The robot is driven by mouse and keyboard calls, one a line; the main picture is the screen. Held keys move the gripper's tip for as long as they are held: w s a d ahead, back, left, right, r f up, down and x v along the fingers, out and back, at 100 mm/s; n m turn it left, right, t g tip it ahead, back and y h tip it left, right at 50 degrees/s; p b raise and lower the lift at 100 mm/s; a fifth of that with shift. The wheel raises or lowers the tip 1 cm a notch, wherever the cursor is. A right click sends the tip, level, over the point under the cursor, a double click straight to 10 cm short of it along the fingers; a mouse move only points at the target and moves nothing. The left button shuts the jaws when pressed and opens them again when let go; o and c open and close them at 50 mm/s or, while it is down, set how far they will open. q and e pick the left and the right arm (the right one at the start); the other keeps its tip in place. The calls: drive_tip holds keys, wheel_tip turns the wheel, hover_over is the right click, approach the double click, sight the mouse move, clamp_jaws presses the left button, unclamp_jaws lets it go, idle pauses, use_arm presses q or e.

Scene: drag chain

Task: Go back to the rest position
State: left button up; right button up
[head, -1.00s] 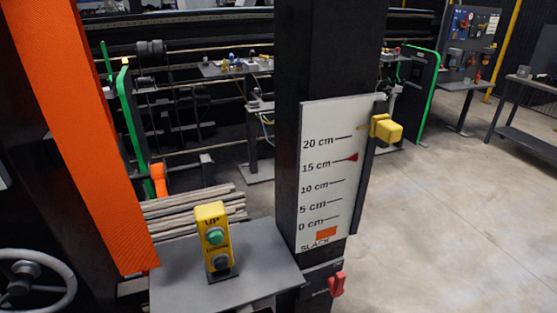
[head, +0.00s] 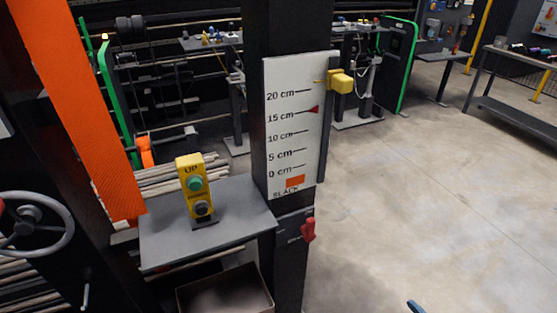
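Neither of my grippers can be made out in the head view. A small blue piece (head: 415,307) shows at the bottom edge, right of the middle; too little of it is visible to tell what it is. A yellow control box (head: 194,190) marked UP, with a green button above a dark one, stands on a grey shelf (head: 240,212). A white slack scale (head: 290,135) with a red pointer (head: 314,110) near 15 cm is fixed to a dark post.
A red handle (head: 308,230) sits low on the post, and a yellow block (head: 341,82) is beside the scale top. An orange band (head: 82,110) and a handwheel (head: 35,225) are on the left. An open bin (head: 225,292) is below the shelf. Open floor (head: 430,200) lies right.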

drive_tip(key=s+a+f+m+g+h, duration=0.1)
drive_tip(key=s+a+g+h, duration=0.1)
drive_tip(key=s+g+h, duration=0.65)
drive_tip(key=w+a+m+t+y, duration=0.15)
drive_tip(key=a+m, duration=0.45)
drive_tip(key=a, duration=0.8)
wheel_tip(320, 180, up, 15)
drive_tip(key=d+n+p, duration=0.1)
drive_tip(key=d+p, duration=0.1)
drive_tip(key=p, duration=1.5)
drive_tip(key=shift+s, duration=0.35)
drive_tip(key=shift+c, duration=0.8)
use_arm(q)
wheel_tip(320, 180, up, 14)
drive_tip(key=s+a, duration=0.1)
drive_tip(key=shift+s+a+m, duration=0.15)
drive_tip(key=shift+s+m, duration=0.1)
drive_tip(key=shift+m, duration=0.05)
use_arm(e)
drive_tip(key=shift+a, duration=0.15)
